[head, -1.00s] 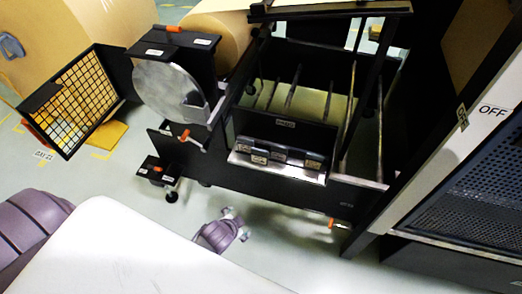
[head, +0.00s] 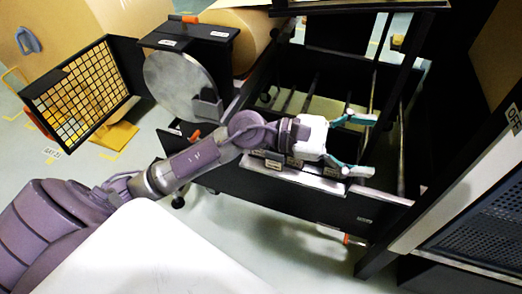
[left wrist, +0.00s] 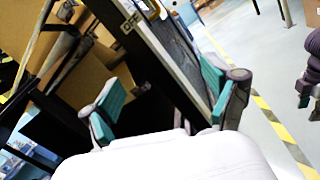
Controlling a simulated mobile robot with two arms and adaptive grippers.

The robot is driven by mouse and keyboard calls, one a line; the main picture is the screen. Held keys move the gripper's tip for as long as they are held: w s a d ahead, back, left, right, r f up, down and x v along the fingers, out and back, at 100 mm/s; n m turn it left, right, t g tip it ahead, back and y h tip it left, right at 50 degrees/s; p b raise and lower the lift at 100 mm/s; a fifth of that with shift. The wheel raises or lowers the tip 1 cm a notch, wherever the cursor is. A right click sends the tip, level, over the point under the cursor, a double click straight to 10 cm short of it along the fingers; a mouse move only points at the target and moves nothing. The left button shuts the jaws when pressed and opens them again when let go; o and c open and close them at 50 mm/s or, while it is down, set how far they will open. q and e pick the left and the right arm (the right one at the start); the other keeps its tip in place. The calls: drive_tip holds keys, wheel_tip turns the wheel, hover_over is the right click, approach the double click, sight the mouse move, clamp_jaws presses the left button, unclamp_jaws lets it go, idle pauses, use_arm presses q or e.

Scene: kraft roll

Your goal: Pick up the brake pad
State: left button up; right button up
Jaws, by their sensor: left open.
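Several dark labelled blocks (head: 274,164) sit on a pale ledge (head: 312,183) along the front of the black stand. My left forearm and gripper cover most of them, and I cannot tell which one is the brake pad. A small dark grey block (head: 207,106) also sits against the round metal disc (head: 172,84). My left gripper (head: 370,145) is open and empty, reaching over the ledge with its teal fingers pointing right. Its fingers also show spread in the left wrist view (left wrist: 162,88), with no block between them.
The black stand's upright bars (head: 371,95) are close to the left fingers. A cabinet with a mesh panel (head: 485,205) stands at the right. A gridded panel (head: 80,95) and a kraft roll (head: 246,35) are at the left and back.

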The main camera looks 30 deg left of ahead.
use_arm(q)
drive_tip(key=a+f+m+g+y, duration=0.3)
drive_tip(key=a+f+m+y, duration=0.65)
drive_tip(key=m, duration=0.25)
drive_tip(key=w+a+m+t+y+b, duration=0.1)
drive_tip(key=w+a+m+y+b, duration=0.15)
drive_tip(key=a+y, duration=1)
drive_tip(key=shift+w+a+f+m+h+b, duration=0.15)
drive_tip(key=shift+w+a+f+h, duration=0.55)
drive_tip(key=shift+f, duration=1.25)
drive_tip(key=shift+w+a+f+h+b, duration=0.35)
drive_tip(key=shift+w+a+f, duration=0.55)
drive_tip(key=shift+f, duration=1.1)
drive_tip(key=shift+w+a+f+m+h+b, duration=0.15)
drive_tip(key=shift+w+a+f+h, duration=0.6)
drive_tip(key=shift+f, duration=1.2)
drive_tip(key=shift+s+a, duration=0.15)
use_arm(e)
drive_tip(key=v, duration=0.6)
drive_tip(key=shift+w+r, duration=0.25)
drive_tip(key=shift+r, duration=0.2)
drive_tip(key=shift+d, duration=0.1)
use_arm(q)
clamp_jaws()
